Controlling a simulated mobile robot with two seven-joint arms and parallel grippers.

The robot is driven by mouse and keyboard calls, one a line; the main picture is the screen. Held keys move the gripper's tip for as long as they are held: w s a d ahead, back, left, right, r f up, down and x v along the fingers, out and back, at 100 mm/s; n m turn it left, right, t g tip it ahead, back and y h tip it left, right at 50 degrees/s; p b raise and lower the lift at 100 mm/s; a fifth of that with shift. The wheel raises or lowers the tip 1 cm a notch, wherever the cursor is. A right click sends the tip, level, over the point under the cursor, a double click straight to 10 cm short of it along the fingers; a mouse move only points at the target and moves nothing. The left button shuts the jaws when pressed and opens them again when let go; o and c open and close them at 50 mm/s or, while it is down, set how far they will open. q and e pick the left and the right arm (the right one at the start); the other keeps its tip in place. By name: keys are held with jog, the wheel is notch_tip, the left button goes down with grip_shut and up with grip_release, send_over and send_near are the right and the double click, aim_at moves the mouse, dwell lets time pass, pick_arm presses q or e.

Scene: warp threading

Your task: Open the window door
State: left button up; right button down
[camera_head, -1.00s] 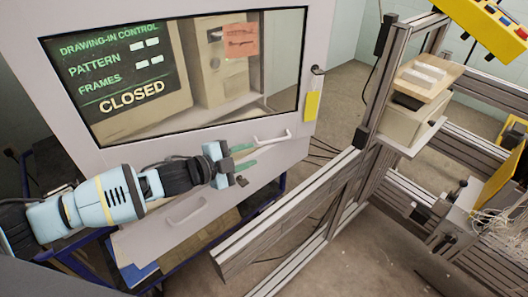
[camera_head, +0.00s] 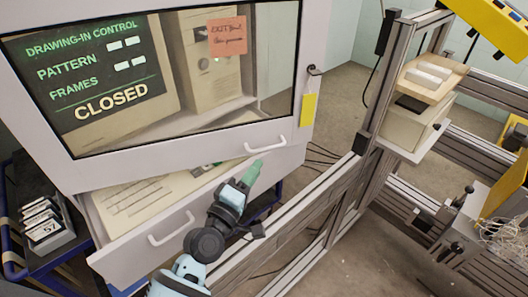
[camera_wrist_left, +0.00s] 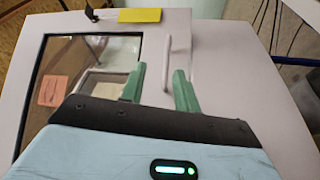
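The window door (camera_head: 290,110) is a pale grey panel with a large dark-framed pane. Behind the pane, a screen (camera_head: 100,70) reads CLOSED. The door's white handle (camera_head: 268,147) is at its lower right edge. My left gripper (camera_head: 253,173) is just below this handle, its green fingers pointing up toward it. In the left wrist view the left gripper (camera_wrist_left: 158,72) is open, its fingers apart. The upright handle (camera_wrist_left: 167,65) appears ahead, in line with the gap between them; I cannot tell whether they touch it. My right gripper is not in view.
Below the door a keyboard drawer (camera_head: 118,240) with its own handle (camera_head: 170,230) juts out. A yellow tag (camera_head: 309,107) hangs at the door's right edge. A metal frame (camera_head: 375,130) stands to the right. Labelled blocks (camera_head: 42,222) sit lower left.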

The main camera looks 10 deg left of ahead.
pick_arm(q)
jog(key=shift+n+y, duration=0.6)
jog(key=shift+n, duration=0.3)
jog(key=shift+a+f+x, duration=0.15)
jog(key=shift+x, duration=1.05)
jog(key=shift+a+f+x, duration=0.1)
jog(key=shift+a+x, duration=0.05)
jog(key=shift+x, duration=1.05)
jog(key=shift+a+f+x, duration=0.15)
jog(key=shift+a+x, duration=0.05)
jog(key=shift+x, duration=1)
jog(key=shift+w, duration=0.15)
grip_shut()
